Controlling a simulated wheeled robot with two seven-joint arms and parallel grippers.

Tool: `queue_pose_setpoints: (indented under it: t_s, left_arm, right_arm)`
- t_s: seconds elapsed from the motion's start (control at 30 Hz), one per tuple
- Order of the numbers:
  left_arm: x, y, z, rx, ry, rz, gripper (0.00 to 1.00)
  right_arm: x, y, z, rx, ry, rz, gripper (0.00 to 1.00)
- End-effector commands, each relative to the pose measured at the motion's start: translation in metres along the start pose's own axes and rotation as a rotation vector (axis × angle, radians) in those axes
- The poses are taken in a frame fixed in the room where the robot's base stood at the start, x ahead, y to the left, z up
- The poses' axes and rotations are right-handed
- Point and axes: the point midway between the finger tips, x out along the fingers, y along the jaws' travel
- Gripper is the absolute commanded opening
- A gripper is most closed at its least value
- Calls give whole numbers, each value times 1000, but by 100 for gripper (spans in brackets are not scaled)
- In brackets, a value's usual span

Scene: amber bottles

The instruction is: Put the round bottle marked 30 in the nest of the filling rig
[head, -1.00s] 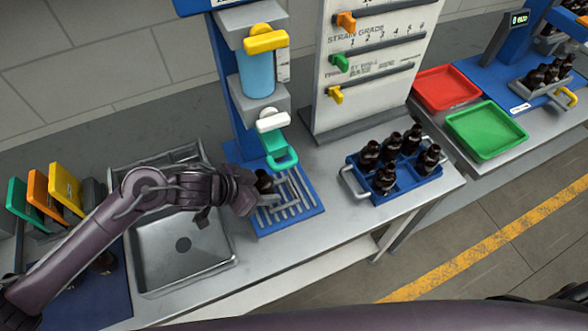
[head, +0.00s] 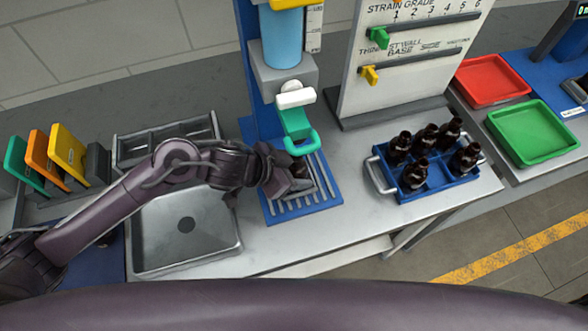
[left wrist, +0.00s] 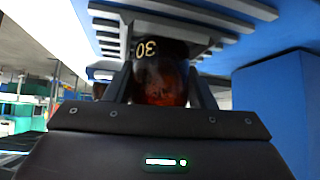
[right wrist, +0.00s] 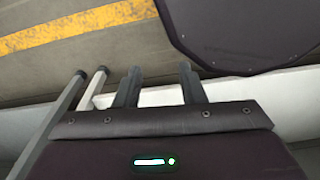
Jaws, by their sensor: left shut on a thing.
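The amber bottle marked 30 (left wrist: 160,82) is between the fingers of my left gripper (left wrist: 160,88), which is shut on it. The mark reads upside down in the left wrist view. In the head view the left gripper (head: 293,182) is over the slatted blue base (head: 290,209) of the filling rig, and a dark part of the bottle (head: 299,167) shows just below the green spout (head: 297,124). The gripper hides most of the bottle and the nest, so I cannot tell whether the bottle is seated. My right gripper (right wrist: 160,88) is open and empty.
A blue crate (head: 438,191) with several amber bottles stands right of the rig. Red (head: 492,80) and green (head: 532,132) trays are farther right. The bench between rig and crate is clear.

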Motion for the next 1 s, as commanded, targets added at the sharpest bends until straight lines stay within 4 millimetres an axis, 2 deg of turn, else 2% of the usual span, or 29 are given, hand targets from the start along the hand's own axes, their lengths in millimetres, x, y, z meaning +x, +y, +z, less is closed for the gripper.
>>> queue_pose_setpoints:
  t_s: [0.2,0.23,0.4,0.63,0.77,0.87,1.0]
  left_arm:
    - [4,0,4,-1,1,1,21]
    - [4,0,4,-1,0,1,52]
    - [4,0,5,-1,-2,0,71]
    - [4,-1,6,-1,-5,-2,71]
    - [-2,-2,0,1,-4,-3,71]
    - [-16,-2,2,1,-3,-5,71]
    - [-46,-2,1,3,-3,-4,71]
  right_arm:
    - [2,2,10,-1,-13,3,36]
    - [2,3,11,-1,-14,4,36]
    - [2,4,12,-1,-15,5,36]
    - [2,4,11,-1,-15,6,36]
    - [-2,4,11,-1,-15,5,36]
    - [-1,5,11,-1,-14,6,36]
    - [-2,6,8,-2,-11,7,36]
